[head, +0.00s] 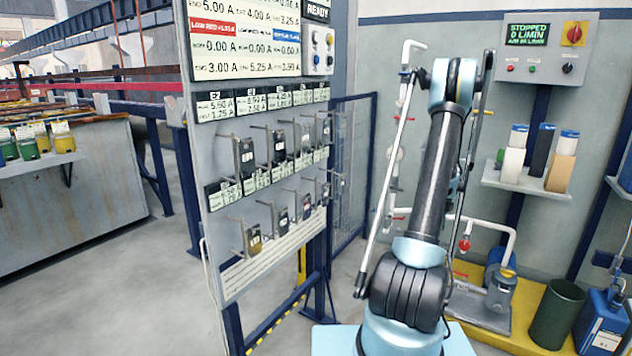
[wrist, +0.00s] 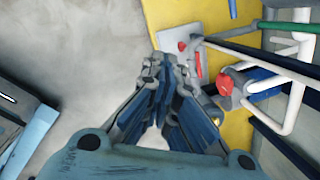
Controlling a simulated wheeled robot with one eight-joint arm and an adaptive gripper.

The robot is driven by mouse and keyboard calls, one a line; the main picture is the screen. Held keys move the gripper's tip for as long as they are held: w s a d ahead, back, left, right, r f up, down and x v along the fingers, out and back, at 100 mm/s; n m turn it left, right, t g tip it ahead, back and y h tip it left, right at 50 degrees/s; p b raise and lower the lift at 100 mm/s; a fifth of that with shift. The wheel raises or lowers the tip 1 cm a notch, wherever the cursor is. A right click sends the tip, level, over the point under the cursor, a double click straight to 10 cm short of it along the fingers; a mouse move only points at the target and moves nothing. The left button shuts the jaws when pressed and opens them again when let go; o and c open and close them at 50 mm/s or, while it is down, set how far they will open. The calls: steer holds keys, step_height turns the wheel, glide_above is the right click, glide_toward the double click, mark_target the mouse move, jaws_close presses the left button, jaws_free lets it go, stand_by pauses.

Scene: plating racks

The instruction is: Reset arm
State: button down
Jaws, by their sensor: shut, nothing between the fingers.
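My arm (head: 430,200) stands upright in the right half of the head view, folded at its top joint. My gripper (wrist: 168,68) shows in the middle of the wrist view. Its fingers are together with nothing between them. It points down over the grey floor and the edge of a yellow base. In the head view the gripper itself cannot be made out behind the arm.
A panel (head: 225,255) with hanging tags stands left of my arm. Behind it are a control box (head: 545,50), a shelf (head: 525,185), a dark bin (head: 557,315) and a blue canister (head: 600,325). White pipes (wrist: 290,100) lie right of my gripper. Floor (head: 120,290) at left is clear.

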steer(key=s+a+r+n, duration=1.5)
steer(key=s+a+r, duration=0.45)
steer(key=a, duration=0.25)
steer(key=s+a+f+n, duration=0.1)
steer(key=s+a+n, duration=0.3)
steer(key=s, duration=0.4)
steer(key=s+a+f+n, duration=0.2)
steer(key=s+n, duration=0.4)
steer(key=s, duration=0.3)
steer(key=s+a+f+n, duration=0.1)
steer(key=s+a+n, duration=0.4)
steer(key=s, duration=0.3)
steer(key=shift+s+a+f, duration=0.25)
steer(key=shift+s+a, duration=0.05)
steer(key=shift+s, duration=0.1)
steer(key=shift+d, duration=0.15)
